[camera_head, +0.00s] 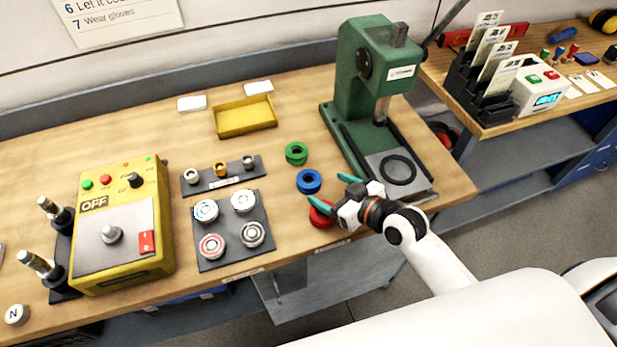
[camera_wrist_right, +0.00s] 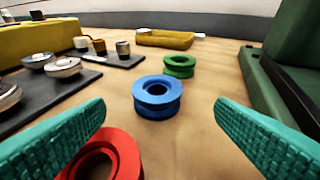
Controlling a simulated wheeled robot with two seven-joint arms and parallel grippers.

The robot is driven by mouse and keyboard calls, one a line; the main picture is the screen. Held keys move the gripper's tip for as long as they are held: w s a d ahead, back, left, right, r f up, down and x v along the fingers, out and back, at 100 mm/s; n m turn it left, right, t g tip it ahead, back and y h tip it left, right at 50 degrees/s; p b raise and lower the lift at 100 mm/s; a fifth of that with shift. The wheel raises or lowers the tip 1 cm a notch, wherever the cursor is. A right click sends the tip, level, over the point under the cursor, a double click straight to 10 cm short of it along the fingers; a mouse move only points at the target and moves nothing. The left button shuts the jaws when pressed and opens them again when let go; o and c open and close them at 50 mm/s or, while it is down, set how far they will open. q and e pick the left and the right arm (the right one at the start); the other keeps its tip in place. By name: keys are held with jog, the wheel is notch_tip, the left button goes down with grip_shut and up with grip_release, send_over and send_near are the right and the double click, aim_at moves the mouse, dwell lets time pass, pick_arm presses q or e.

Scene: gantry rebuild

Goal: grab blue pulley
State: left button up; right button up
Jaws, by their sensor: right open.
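The blue pulley (camera_head: 309,181) lies flat on the wooden bench, between a green pulley (camera_head: 296,153) behind it and a red pulley (camera_head: 321,213) in front. In the right wrist view the blue pulley (camera_wrist_right: 157,97) sits ahead, near the middle between the fingertips. My right gripper (camera_head: 328,190) is open, with teal fingers spread and nothing between them, just short of the blue pulley. The red pulley (camera_wrist_right: 108,155) is close below the left finger in the wrist view, partly hidden. My left gripper is not in view.
A green press (camera_head: 362,75) stands just right of the pulleys. A dark mat (camera_head: 228,229) with several round parts lies to the left, beside a yellow control box (camera_head: 122,225). A yellow tray (camera_head: 244,117) is farther back.

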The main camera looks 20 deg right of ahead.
aim_at(306, 177)
jog(key=shift+w+a+f, duration=0.15)
jog(key=shift+w+a, duration=0.05)
jog(key=shift+w, duration=0.2)
jog(key=shift+w+a, duration=0.2)
jog(key=shift+w, duration=0.1)
jog(key=p+x, duration=0.1)
jog(key=x, duration=0.3)
jog(key=shift+w+a+p, duration=0.25)
jog(key=shift+p, duration=0.1)
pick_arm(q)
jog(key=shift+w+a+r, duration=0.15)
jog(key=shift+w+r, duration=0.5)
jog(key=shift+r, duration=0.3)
pick_arm(e)
jog(key=c, duration=1.1)
